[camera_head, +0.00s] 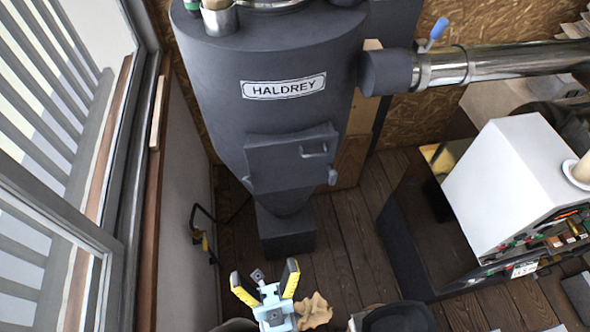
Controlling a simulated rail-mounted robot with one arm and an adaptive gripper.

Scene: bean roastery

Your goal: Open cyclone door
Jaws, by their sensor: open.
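The cyclone (210,90) is a dark grey drum tapering to a cone, with a white "HALDREY" plate on its front. Its door (270,165) is a dark panel on the lower front, and it looks shut. A small bar handle (314,150) sits on the door's right half. A light metal latch or knob (332,177) sits at its lower right edge. My gripper (265,280), with yellow-and-black fingers, is at the bottom of the picture, below and apart from the door. Its fingers are spread and nothing shows between them.
A metal duct (500,62) with a blue lever (438,30) runs right from the cyclone. A white machine (515,185) stands at right. A window (60,120) and wall are at left. A crumpled tan thing (315,310) lies beside my gripper. Wooden floor (345,240) shows between.

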